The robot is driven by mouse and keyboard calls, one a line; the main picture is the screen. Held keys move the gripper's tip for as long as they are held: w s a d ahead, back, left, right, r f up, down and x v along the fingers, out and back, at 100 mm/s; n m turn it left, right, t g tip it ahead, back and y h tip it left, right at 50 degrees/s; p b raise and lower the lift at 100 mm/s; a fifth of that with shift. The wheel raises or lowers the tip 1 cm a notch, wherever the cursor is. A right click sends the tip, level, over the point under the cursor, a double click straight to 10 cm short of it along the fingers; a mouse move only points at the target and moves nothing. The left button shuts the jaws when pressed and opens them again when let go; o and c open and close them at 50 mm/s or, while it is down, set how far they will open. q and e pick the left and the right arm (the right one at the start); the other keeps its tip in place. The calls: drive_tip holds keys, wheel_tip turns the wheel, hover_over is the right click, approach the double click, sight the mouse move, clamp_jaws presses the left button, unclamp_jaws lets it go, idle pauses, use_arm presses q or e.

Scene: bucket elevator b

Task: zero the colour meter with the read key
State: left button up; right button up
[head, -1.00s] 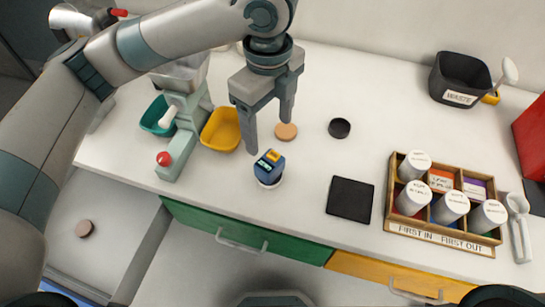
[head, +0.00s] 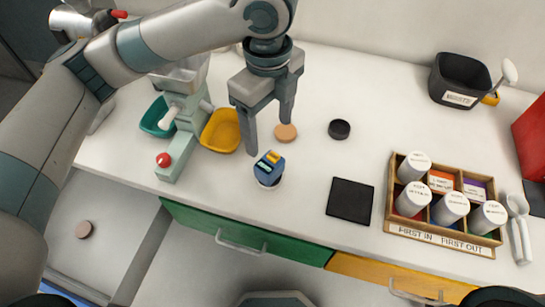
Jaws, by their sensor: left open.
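The colour meter (head: 269,170) is a small blue block with yellow and pale marks on its top face. It sits on a white round base on the white counter, near the front edge. The read key is too small to make out for sure. My left gripper (head: 270,137) points down just behind the meter with its two fingers apart and nothing between them. The nearer fingertip is close to the meter's back left side; I cannot tell whether it touches. My right gripper is not in view.
A yellow bowl (head: 221,132) and a grey machine with a red knob (head: 163,160) stand to the left. A tan disc (head: 285,133), a black puck (head: 339,129) and a black mat (head: 350,200) lie around. A wooden rack (head: 440,241) of jars stands right.

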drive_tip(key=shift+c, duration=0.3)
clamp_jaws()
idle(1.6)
